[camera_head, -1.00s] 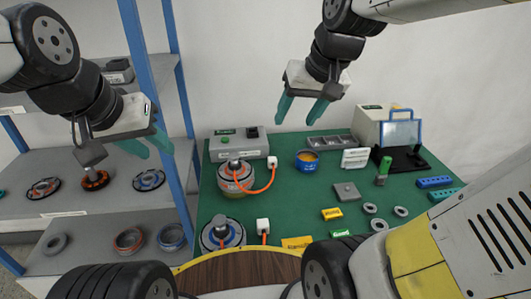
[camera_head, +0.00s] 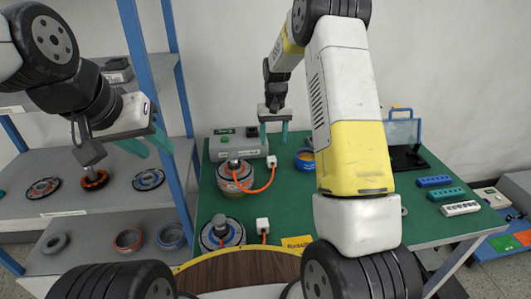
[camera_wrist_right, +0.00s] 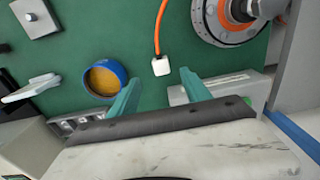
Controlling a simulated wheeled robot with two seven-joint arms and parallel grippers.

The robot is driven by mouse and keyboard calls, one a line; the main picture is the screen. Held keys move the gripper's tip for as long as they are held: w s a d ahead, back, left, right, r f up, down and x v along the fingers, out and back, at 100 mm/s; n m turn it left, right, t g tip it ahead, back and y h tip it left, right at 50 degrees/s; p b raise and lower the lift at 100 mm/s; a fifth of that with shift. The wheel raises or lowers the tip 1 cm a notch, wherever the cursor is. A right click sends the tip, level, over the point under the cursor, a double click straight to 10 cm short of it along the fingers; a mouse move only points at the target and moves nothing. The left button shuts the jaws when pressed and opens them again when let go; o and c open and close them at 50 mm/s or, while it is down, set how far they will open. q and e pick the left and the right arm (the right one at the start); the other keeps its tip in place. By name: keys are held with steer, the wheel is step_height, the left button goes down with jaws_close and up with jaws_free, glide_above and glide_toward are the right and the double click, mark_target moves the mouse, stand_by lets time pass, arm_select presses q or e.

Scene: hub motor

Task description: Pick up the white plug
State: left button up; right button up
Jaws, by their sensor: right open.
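A small white plug (camera_head: 272,161) lies on the green table mat at the end of an orange cable from the upper hub motor (camera_head: 237,177). In the right wrist view the plug (camera_wrist_right: 160,67) shows just ahead of my fingertips, between their lines. My right gripper (camera_head: 274,145) is open and empty above the back of the table, fingers pointing down, with the plug just below it. A second white plug (camera_head: 262,225) sits beside the lower hub motor (camera_head: 222,233). My left gripper (camera_head: 150,147) is open and empty in front of the shelf at the left.
A grey box (camera_head: 238,146) with a green button stands behind the upper motor. My right arm hides the table's middle.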

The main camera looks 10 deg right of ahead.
mark_target(272, 158)
steer(key=f, duration=0.1)
steer(key=w+f, duration=0.1)
steer(key=shift+f, duration=0.35)
step_height(272, 158, down, 8)
steer(key=shift+a, duration=0.1)
jaws_close()
